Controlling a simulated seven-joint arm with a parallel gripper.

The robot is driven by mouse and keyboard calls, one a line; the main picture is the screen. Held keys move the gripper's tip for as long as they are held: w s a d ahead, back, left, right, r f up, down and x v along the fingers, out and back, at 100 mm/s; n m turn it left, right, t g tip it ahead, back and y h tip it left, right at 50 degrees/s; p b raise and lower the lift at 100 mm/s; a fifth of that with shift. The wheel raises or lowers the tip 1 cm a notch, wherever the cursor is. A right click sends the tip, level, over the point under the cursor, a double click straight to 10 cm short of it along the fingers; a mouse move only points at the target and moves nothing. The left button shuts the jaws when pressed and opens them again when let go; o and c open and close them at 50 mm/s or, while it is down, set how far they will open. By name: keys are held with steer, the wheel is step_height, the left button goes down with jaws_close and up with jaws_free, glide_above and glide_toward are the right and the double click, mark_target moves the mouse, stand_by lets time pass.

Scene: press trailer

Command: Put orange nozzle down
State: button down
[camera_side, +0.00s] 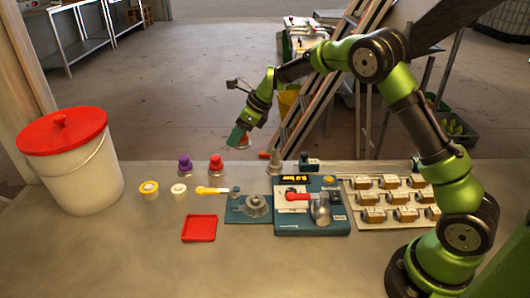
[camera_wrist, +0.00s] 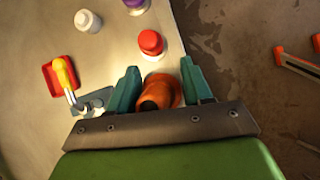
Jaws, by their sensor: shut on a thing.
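The orange nozzle (camera_wrist: 159,92) sits between the two teal fingers of my gripper (camera_wrist: 158,74) in the wrist view. My gripper is shut on it. In the side view my gripper (camera_side: 238,138) is raised near the table's far edge, with a little of the orange nozzle (camera_side: 246,141) showing; the fingers hide most of it. The wrist view shows the table edge just past the nozzle. A red-topped nozzle (camera_side: 216,165) stands on the table below and left of my gripper in the side view; it also shows in the wrist view (camera_wrist: 151,42).
A purple piece (camera_side: 185,165), a white piece (camera_side: 178,190) and a yellow piece (camera_side: 148,189) stand to the left. A red tray (camera_side: 199,228) lies in front. A teal press (camera_side: 312,218) and a rack of boxes (camera_side: 390,203) stand right. A red-lidded bucket (camera_side: 72,165) is far left.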

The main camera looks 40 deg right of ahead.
step_height(320, 180, down, 10)
steer(key=shift+a+r, duration=0.1)
steer(key=shift+r, duration=0.15)
steer(key=shift+c, duration=2.4)
jaws_free()
steer(key=shift+f, duration=0.15)
